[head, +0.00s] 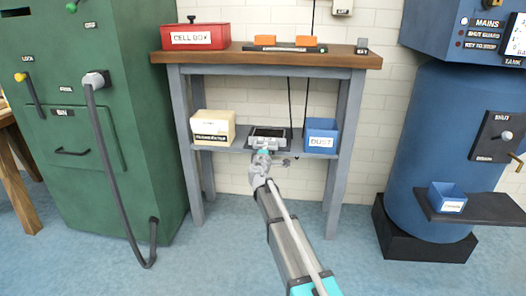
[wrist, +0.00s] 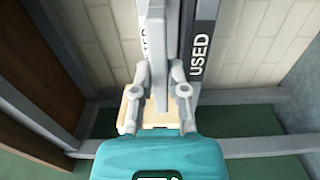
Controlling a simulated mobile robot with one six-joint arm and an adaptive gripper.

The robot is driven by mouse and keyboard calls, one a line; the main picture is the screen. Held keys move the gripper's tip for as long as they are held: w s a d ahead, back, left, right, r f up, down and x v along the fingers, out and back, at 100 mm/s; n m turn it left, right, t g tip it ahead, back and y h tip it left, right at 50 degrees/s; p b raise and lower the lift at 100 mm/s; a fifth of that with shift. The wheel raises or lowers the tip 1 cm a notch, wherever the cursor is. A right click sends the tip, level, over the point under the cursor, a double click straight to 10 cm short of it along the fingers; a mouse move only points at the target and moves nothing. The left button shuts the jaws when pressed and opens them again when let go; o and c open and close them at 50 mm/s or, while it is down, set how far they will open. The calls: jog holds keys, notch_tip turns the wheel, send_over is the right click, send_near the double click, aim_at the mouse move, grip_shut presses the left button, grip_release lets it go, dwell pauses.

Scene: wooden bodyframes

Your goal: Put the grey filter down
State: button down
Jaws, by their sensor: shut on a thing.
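My gripper (head: 263,160) reaches to the front of the lower shelf of the wooden-topped bench. In the wrist view my gripper (wrist: 160,92) is shut on the grey filter (wrist: 160,45), a thin upright slab between the two fingers. Behind it is a dark grey surface with white lettering reading "USED" (wrist: 199,50); a second label is mostly hidden by the filter. In the head view a dark grey tray (head: 268,131) lies on the shelf just beyond my gripper. The filter cannot be made out clearly there, and I cannot tell whether it touches the tray.
On the lower shelf (head: 240,147), a cream labelled box (head: 213,127) stands left of the tray and a blue "DUST" bin (head: 321,135) right. A red cell box (head: 195,36) stands on the bench top (head: 350,60). Dark cords hang behind the shelf. Bench legs flank the opening.

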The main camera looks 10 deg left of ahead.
jog(key=shift+f, duration=0.15)
jog(key=c, duration=0.7)
grip_release()
jog(key=shift+o, duration=0.2)
jog(key=shift+r, duration=0.2)
jog(key=s, duration=1.2)
jog(key=shift+a, duration=0.15)
jog(key=shift+f, duration=0.1)
